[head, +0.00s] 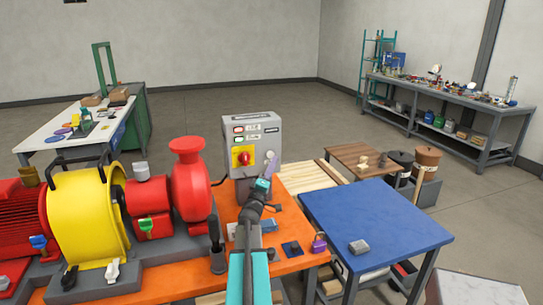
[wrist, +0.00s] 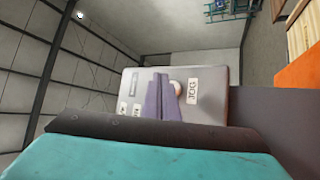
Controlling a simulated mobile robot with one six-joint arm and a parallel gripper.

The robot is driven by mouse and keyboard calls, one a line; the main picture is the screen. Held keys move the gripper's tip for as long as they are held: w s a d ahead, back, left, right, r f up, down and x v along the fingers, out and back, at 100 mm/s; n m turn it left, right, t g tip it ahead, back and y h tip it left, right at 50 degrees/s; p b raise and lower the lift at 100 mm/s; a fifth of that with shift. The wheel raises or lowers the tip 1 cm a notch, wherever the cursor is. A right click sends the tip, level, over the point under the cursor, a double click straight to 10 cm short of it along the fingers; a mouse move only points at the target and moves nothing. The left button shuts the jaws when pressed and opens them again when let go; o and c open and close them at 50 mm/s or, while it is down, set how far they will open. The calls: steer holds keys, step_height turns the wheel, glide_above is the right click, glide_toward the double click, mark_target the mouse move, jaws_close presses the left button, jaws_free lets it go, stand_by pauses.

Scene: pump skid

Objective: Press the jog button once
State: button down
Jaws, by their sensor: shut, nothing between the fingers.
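The grey control box (head: 252,130) stands on the orange skid, its front facing me. In the wrist view the box face (wrist: 140,78) appears turned sideways, with a JOG label (wrist: 192,91). The jog button (wrist: 178,88), a pale round cap, sits beside that label and is partly hidden by my finger. It also shows as a pale spot on the box's lower right (head: 269,155). My gripper (wrist: 161,82) is shut and empty, its purple fingers in front of the box beside the button. In the head view my gripper (head: 268,170) is just before the box; contact cannot be told.
A red rotary switch (head: 243,158) on a yellow plate is left of the jog button. The red pump (head: 190,185) and yellow guard (head: 85,220) stand left.

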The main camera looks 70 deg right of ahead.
steer(key=shift+s+a, duration=1)
steer(key=shift+a, duration=0.2)
